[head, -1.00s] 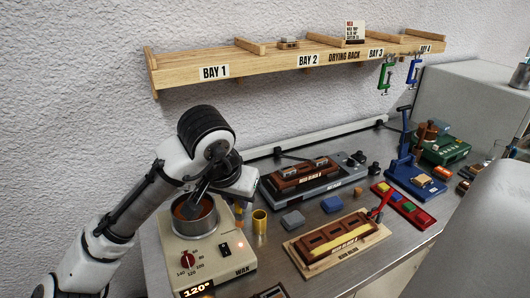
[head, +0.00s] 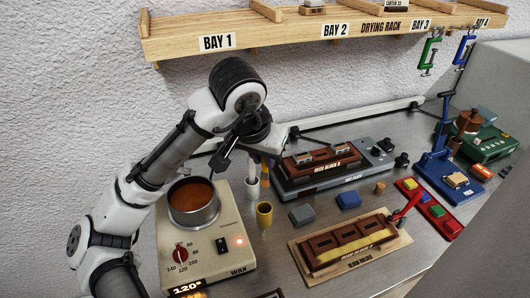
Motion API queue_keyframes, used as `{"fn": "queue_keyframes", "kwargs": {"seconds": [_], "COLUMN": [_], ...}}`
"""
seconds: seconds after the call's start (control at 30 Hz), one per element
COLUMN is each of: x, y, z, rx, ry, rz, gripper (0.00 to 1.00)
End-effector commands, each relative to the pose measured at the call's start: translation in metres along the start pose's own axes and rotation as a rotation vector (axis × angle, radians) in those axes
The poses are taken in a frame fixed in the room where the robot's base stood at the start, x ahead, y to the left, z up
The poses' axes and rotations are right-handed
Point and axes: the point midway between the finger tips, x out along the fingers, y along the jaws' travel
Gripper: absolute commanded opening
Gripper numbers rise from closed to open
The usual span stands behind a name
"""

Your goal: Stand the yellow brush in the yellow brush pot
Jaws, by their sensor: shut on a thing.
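The yellow brush pot (head: 264,215) is a small upright yellow cylinder on the bench, right of the wax heater. My gripper (head: 258,152) is above and slightly behind it in the picture, pointing down. It is shut on the yellow brush (head: 265,174), whose thin amber-yellow length hangs upright just above the pot's mouth. The brush's lower tip is too small to make out, so I cannot tell whether it is over or inside the rim. My wrist partly hides the fingertips.
The wax heater (head: 222,256) with its round pan (head: 193,204) of brown wax is at left. A pale upright cylinder (head: 253,190) stands close behind the yellow pot. Grey (head: 302,214) and blue (head: 348,200) blocks and a wooden tray (head: 315,273) are at right.

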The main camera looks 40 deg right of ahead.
Motion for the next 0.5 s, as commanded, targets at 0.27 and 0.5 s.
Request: {"fn": "queue_keyframes", "kwargs": {"seconds": [0.27, 0.5], "x": [0.018, 0.036], "y": [0.000, 0.000], "z": [0.008, 0.015], "rx": [0.000, -0.001], "ry": [-0.001, 0.000], "rz": [-0.001, -0.001], "gripper": [0.00, 0.00]}}
